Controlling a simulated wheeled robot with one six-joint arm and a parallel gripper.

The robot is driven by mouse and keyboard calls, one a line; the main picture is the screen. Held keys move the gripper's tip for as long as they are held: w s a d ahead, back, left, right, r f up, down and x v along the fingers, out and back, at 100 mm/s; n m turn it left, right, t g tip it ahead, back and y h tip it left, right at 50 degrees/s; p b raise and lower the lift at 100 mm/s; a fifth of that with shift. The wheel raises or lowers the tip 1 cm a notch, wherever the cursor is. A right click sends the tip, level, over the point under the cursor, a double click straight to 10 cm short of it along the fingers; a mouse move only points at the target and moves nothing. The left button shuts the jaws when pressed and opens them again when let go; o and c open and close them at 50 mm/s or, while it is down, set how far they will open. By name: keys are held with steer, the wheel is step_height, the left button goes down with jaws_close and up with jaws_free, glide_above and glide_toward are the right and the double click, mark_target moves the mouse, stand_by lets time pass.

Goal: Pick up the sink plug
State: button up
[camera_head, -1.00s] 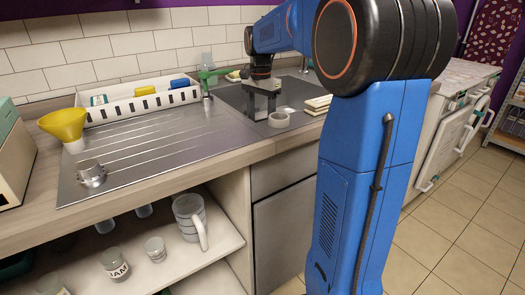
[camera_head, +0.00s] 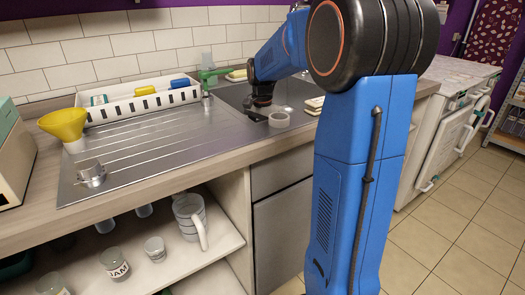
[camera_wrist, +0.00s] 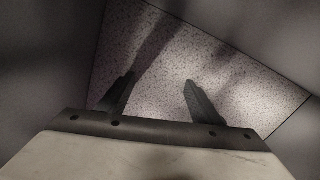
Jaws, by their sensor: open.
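I cannot make out the sink plug in either view. My gripper (camera_wrist: 160,80) is open in the wrist view, with two dark fingers apart and nothing seen between them. Beyond the fingers is a pale speckled surface (camera_wrist: 215,85) with dark shadows, bordered by plain grey surfaces.
A pale ring-shaped item (camera_head: 279,119) sits close to the front right of my wrist. A white rack (camera_head: 125,109), a yellow funnel (camera_head: 65,124) and a metal cup (camera_head: 91,173) stand to the left. The ribbed metal drainboard (camera_head: 150,150) is mostly clear.

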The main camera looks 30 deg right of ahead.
steer(key=c, duration=1.2)
steer(key=shift+o, duration=0.2)
steer(key=shift+r, duration=0.1)
step_height(320, 180, up, 10)
steer(key=o, duration=0.4)
steer(key=c, duration=0.4)
steer(key=shift+r, duration=3)
